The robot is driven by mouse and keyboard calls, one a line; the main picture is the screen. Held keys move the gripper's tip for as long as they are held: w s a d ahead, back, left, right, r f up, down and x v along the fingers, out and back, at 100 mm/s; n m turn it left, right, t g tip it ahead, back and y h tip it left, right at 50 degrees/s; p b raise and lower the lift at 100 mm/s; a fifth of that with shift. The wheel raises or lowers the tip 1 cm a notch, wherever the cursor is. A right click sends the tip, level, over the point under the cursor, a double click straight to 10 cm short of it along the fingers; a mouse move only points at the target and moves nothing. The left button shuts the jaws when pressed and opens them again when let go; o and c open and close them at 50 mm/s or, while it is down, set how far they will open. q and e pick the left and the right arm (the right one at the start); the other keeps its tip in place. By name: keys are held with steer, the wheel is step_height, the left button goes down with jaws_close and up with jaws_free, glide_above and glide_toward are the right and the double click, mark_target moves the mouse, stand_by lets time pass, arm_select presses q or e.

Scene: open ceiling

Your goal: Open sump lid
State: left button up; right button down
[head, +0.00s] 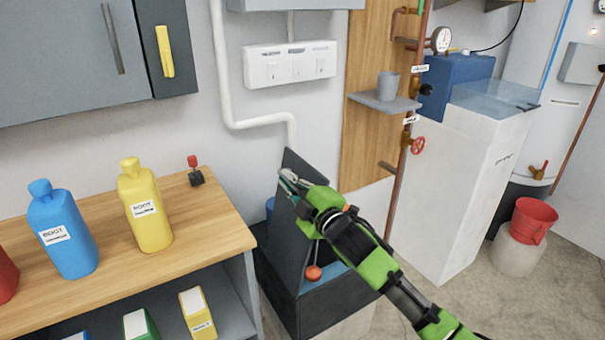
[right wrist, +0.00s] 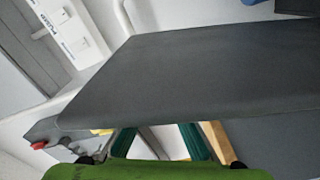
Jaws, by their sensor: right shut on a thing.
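The sump lid (head: 284,240) is a dark grey panel standing steeply raised over the dark sump box (head: 335,306). Through the open side, blue water and an orange float (head: 313,273) show. My right gripper (head: 289,179) is shut on the lid's edge near its top. In the right wrist view the lid (right wrist: 190,75) fills the middle as a broad dark sheet, and the fingers are mostly hidden. My left gripper is not in view.
A wooden workbench (head: 215,215) with a yellow bottle (head: 147,207) and a blue bottle (head: 62,232) stands left of the sump. A white tank (head: 455,190) stands to the right. A copper pipe with a red valve (head: 418,145) rises behind. Floor shows at the right.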

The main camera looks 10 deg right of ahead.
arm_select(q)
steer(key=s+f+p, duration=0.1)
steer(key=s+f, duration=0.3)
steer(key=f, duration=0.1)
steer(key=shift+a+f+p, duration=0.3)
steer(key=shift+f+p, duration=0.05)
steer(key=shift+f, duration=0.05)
arm_select(e)
steer(key=s+a+n, duration=0.1)
steer(key=s+a, duration=0.1)
steer(key=a, duration=0.5)
steer(key=shift+s+a+f, duration=0.15)
steer(key=shift+s+a, duration=0.2)
steer(key=shift+s, duration=0.05)
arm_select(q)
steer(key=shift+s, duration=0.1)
arm_select(e)
steer(key=c, duration=2.2)
jaws_free()
steer(key=shift+s+a, duration=0.1)
steer(key=shift+a, duration=0.05)
steer(key=shift+o, duration=0.2)
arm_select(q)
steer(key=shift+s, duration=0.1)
arm_select(e)
steer(key=v, duration=1.2)
